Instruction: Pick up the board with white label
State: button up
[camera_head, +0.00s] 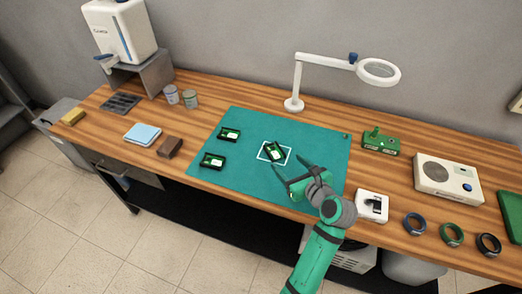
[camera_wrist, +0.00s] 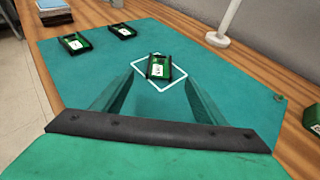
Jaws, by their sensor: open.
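Several small green boards in dark frames, each with a white label, lie on the teal mat (camera_head: 240,184). One board (camera_head: 276,151) lies tilted within a white square outline; it also shows in the wrist view (camera_wrist: 159,67), straight ahead between my fingers. Two more boards lie to the left, an upper one (camera_head: 230,134) and a lower one (camera_head: 212,160); the wrist view shows them at the upper left (camera_wrist: 74,43) (camera_wrist: 122,31). My gripper (camera_head: 290,171) is open and empty, above the mat on the near right side of the outlined board. No board is hidden.
A white magnifier lamp (camera_head: 294,104) stands behind the mat. A green device (camera_head: 380,142), a white device (camera_head: 371,206) and a large cream device (camera_head: 447,180) stand to the right. A brown block (camera_head: 170,148) and blue cloths (camera_head: 142,134) lie left. The mat around the boards is clear.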

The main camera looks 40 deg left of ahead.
send_near(273, 147)
jog(key=shift+s+a+f, duration=0.1)
jog(key=shift+a+f, duration=0.5)
jog(key=shift+a, duration=0.15)
jog(key=shift+w+r+x, duration=0.1)
jog(key=shift+w+x, duration=0.1)
jog(key=shift+x, duration=1.35)
jog(key=shift+w+r+x, duration=0.15)
jog(key=shift+w+x, duration=0.05)
jog(key=shift+x, duration=1.4)
jog(key=shift+d, duration=0.15)
jog(key=shift+c, duration=0.3)
jog(key=c, duration=1.2)
jog(key=shift+o, duration=0.2)
jog(key=shift+r, duration=0.1)
